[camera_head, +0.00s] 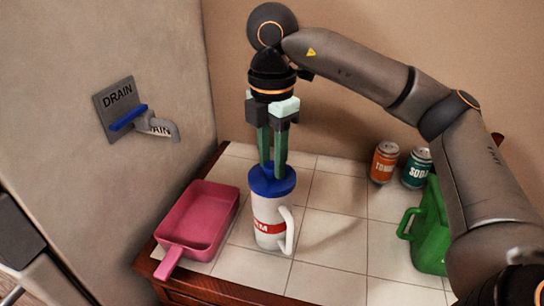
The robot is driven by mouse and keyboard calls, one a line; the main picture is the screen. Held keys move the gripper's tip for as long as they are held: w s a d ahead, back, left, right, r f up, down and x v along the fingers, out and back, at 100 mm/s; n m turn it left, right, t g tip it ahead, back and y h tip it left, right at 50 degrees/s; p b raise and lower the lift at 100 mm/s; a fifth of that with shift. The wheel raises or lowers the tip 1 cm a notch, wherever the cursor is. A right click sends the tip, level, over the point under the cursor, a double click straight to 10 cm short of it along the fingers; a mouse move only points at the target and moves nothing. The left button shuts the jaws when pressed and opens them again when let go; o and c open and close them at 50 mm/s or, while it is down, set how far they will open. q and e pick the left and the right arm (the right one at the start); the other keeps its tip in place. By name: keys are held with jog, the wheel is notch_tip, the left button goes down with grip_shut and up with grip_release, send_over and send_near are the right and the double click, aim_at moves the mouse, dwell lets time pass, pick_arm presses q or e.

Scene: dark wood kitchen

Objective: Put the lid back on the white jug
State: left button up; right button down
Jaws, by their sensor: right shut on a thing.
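The white jug (268,229) stands upright on the tiled counter, with a red label band and a handle on its right side. The blue lid (272,182) is at the jug's top, covering its mouth from this view. I cannot tell whether it is fully seated or just above the rim. My right gripper (273,168) points straight down over the jug, its green fingers shut on the top of the lid. The part of the lid between the fingertips is hard to see. My left gripper is not in view.
A pink pan (200,217) lies left of the jug, its handle over the counter's front edge. An orange can (385,162), a teal soda can (417,168) and a green container (430,230) stand to the right. A drain tap (155,125) juts from the left wall.

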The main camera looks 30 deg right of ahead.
dwell(0.3)
grip_release()
dwell(0.6)
jog(key=shift+r, duration=0.1)
jog(key=shift+r+p, duration=2.85)
jog(key=shift+r, duration=0.55)
grip_shut()
